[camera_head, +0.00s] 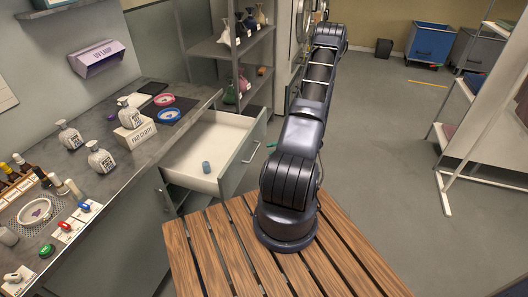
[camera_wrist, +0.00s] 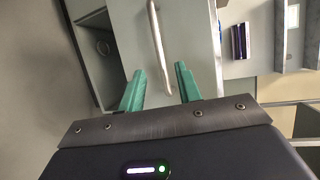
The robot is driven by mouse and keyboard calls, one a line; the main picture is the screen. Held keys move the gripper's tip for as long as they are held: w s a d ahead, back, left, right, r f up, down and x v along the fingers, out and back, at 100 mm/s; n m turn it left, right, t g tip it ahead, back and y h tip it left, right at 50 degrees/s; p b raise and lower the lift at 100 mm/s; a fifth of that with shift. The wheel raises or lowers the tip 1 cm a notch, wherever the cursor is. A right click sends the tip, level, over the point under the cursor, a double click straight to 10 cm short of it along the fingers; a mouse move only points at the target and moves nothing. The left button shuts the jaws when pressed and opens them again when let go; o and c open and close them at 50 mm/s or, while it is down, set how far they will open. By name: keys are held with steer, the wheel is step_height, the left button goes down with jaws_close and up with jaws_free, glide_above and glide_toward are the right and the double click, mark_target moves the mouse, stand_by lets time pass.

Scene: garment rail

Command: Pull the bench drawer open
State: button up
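The bench drawer (camera_head: 215,135) stands pulled out from the bench in the head view, its pale inside showing. Its bar handle (camera_head: 257,148) is on the front panel. In the wrist view the handle (camera_wrist: 157,45) runs up the picture, and its lower end shows between my two green fingers. My gripper (camera_wrist: 160,85) is open, with a gap on both sides of the handle; I cannot tell how deep the bar lies between the fingers.
A small blue-grey cylinder (camera_head: 206,167) lies in the drawer. The bench top (camera_head: 95,195) carries bottles, a box, dishes and small items. A slatted wooden surface (camera_head: 215,250) is below my arm. Shelves (camera_head: 215,48) stand behind the drawer. Floor is clear to the right, before a white rack (camera_head: 445,185).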

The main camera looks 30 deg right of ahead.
steer(key=shift+v, duration=1.55)
steer(key=s+a+r+n+g+h, duration=0.15)
steer(key=a+r, duration=0.35)
steer(key=r, duration=0.5)
steer(key=a+r+n+g+h, duration=0.2)
steer(key=a+r+g+h, duration=0.15)
steer(key=r, duration=0.65)
steer(key=a+r+n+g+h, duration=0.15)
steer(key=a+r, duration=0.35)
steer(key=r, duration=0.5)
steer(key=s+a+r+t+h, duration=0.2)
steer(key=s+a+r+h, duration=0.2)
steer(key=s+r, duration=0.5)
steer(key=s+a+r+t+h, duration=0.3)
steer(key=s+a+r+h, duration=0.1)
steer(key=s+r, duration=0.6)
steer(key=shift+a, duration=0.55)
